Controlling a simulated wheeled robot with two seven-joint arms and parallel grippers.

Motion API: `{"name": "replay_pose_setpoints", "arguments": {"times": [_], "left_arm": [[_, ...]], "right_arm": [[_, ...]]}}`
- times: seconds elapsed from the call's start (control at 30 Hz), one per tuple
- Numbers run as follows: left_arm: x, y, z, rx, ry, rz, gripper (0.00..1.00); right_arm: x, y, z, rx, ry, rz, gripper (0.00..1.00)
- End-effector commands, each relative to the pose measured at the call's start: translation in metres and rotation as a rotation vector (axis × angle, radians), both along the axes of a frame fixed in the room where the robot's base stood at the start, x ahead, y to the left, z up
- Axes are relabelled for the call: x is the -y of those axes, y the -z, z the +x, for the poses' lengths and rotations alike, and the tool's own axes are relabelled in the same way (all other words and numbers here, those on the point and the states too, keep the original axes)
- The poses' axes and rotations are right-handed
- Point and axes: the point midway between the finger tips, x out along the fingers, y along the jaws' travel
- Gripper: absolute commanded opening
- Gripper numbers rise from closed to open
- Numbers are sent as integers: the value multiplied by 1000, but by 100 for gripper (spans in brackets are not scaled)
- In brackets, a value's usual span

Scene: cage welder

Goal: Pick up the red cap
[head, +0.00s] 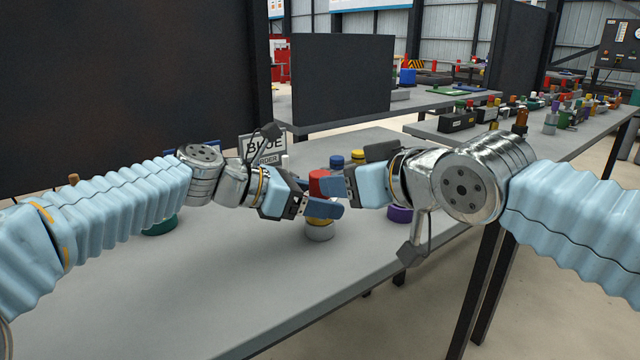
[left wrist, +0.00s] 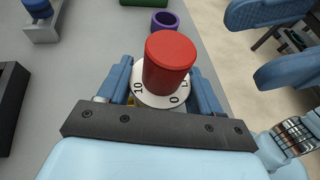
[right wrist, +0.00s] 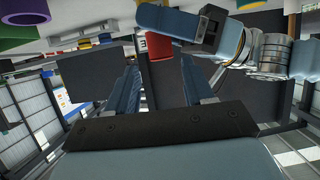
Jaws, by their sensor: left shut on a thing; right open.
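The red cap (head: 319,183) sits above a yellow piece (head: 319,221) and a grey round base (head: 319,233) on the table. In the left wrist view the red cap (left wrist: 170,62) stands upright on a white lettered ring (left wrist: 160,97). My left gripper (head: 322,207) is shut at the ring's level, with one finger on each side; its fingers also show in the left wrist view (left wrist: 163,85). The exact contact is partly hidden. My right gripper (head: 360,168) is open and empty, close to the right of the cap; its parted fingers show in the right wrist view (right wrist: 158,85).
A purple ring (head: 399,214) stands at the right table edge. A green ring (head: 160,228) is behind my left arm. Blue (head: 337,160) and yellow (head: 357,156) pieces and a sign (head: 263,149) stand farther back. Dark panels rise behind. The front table is clear.

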Motion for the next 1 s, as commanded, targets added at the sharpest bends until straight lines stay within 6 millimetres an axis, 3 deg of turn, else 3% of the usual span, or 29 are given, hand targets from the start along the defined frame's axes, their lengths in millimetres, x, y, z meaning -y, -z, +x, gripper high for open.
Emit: {"name": "replay_pose_setpoints", "arguments": {"times": [0.4,0.7,0.77,1.0], "left_arm": [[0,0,0,0,0,-1,25],[0,0,0,0,0,-1,25],[0,0,0,0,0,-1,25],[0,0,0,0,0,-1,25]], "right_arm": [[-28,17,42,-3,1,-1,52],[-32,19,48,0,1,0,52],[-32,19,48,0,1,0,46],[-32,19,48,0,1,0,10]]}}
